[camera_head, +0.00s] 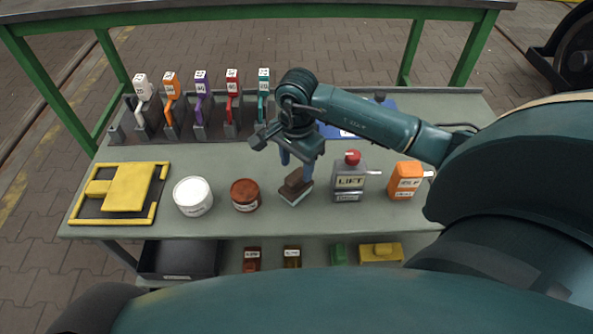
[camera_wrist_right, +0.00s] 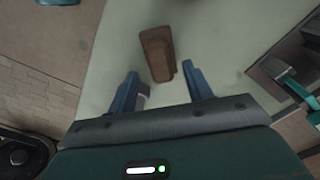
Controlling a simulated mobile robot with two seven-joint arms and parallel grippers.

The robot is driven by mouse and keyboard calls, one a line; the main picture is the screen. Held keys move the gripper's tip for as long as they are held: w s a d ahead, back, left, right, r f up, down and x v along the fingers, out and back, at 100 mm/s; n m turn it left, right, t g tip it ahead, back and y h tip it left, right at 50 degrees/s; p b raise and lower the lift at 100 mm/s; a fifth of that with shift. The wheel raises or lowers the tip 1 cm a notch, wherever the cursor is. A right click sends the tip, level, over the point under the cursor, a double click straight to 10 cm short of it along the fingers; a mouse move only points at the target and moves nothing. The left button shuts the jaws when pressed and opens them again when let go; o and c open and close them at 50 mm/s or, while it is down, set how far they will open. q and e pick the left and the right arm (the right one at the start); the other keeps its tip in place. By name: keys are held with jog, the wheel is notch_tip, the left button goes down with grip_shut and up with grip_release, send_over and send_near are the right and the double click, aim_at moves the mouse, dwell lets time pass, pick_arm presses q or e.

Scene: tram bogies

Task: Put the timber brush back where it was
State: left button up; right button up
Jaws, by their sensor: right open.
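The timber brush (camera_head: 296,188) is a brown block with a pale edge along its underside. It sits on the grey-green bench top near the front edge, between a red-brown tin and a grey LIFT can. It appears to be the brown block (camera_wrist_right: 157,52) in the right wrist view. My right gripper (camera_head: 297,165) is just above it, pointing down. In the wrist view its two blue fingers (camera_wrist_right: 163,88) are apart, with the block just beyond and between their tips. Whether they touch it I cannot tell. My left gripper is not in view.
A white tub (camera_head: 193,196) and red-brown tin (camera_head: 245,194) stand left of the brush. The LIFT can (camera_head: 349,182) and an orange bottle (camera_head: 405,180) stand right. A yellow frame (camera_head: 125,188) lies far left. Several coloured tools (camera_head: 201,100) stand in a rear rack.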

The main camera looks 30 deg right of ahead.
notch_tip(320, 180, up, 7)
jog(key=s+a+r+m+g+y, duration=0.1)
jog(key=s+a+m+y, duration=0.1)
jog(key=s+a+y, duration=0.7)
jog(key=s+a+r+m+g+y, duration=0.25)
jog(key=a+y, duration=0.25)
jog(key=a, duration=0.9)
notch_tip(320, 180, up, 8)
jog(key=a+m+t+y, duration=0.2)
jog(key=m+t+y, duration=0.55)
jog(key=m, duration=0.45)
jog(key=w+d+m+t+h, duration=0.2)
jog(key=d+m+t+h, duration=0.15)
jog(key=m+t, duration=0.5)
jog(key=w+d+m+t+h, duration=0.25)
jog(key=m+t+h, duration=0.2)
jog(key=m, duration=0.65)
jog(key=s+d+f+m+g+h, duration=0.1)
jog(key=s+d+f+m+h, duration=0.1)
jog(key=f+m, duration=0.4)
jog(key=s+d+f+m+g+h, duration=0.2)
jog(key=f+m+h, duration=0.5)
jog(key=m, duration=0.4)
jog(key=shift+s+d+f+p, duration=0.25)
jog(key=shift+s+d+p, duration=0.2)
jog(key=shift+s+d, duration=0.45)
